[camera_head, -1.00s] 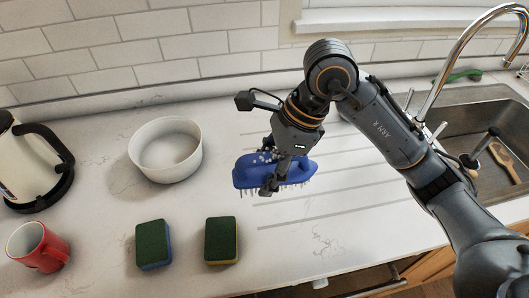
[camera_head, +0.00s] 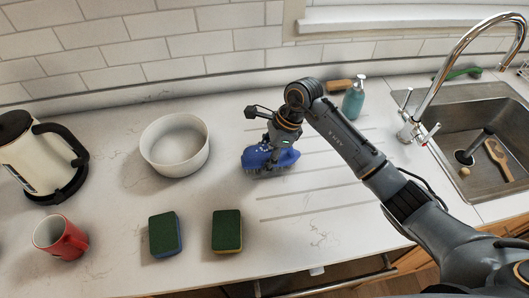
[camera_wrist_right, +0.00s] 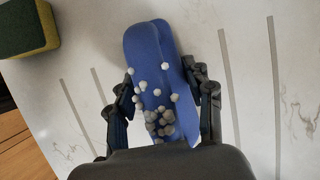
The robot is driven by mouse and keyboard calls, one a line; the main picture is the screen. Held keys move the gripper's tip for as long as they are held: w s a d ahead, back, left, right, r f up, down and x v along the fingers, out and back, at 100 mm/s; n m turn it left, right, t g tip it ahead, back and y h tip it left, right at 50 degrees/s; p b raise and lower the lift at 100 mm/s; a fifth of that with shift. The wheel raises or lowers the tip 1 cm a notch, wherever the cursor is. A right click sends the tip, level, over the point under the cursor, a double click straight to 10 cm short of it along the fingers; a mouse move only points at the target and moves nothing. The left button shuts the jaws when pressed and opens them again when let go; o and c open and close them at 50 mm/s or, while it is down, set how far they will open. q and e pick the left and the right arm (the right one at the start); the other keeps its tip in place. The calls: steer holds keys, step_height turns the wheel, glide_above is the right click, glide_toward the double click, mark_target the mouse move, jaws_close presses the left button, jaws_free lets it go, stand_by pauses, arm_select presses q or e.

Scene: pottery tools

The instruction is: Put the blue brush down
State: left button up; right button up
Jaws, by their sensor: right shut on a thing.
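The blue brush (camera_head: 254,158) is at the counter's grooved drying area, right of the white bowl, with its bristles facing down. It is very low over the counter (camera_head: 330,215); I cannot tell whether it touches. My right gripper (camera_head: 271,161) is shut on the brush from above. In the right wrist view, the brush (camera_wrist_right: 150,48) lies between the two fingers of the gripper (camera_wrist_right: 160,95), with small white and grey balls on its top. My left gripper is not in view.
A white bowl (camera_head: 175,146) stands left of the brush. Two green-topped sponges (camera_head: 164,234) (camera_head: 227,231) lie in front. A red mug (camera_head: 60,238) and a kettle (camera_head: 35,160) are at the left. A teal soap bottle (camera_head: 353,100) and the sink (camera_head: 440,125) are to the right.

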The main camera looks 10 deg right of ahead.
steer(key=shift+f, duration=0.15)
steer(key=shift+f, duration=0.1)
steer(key=shift+f+b, duration=0.15)
steer(key=shift+b, duration=0.2)
steer(key=o, duration=0.7)
steer(key=shift+o, duration=0.2)
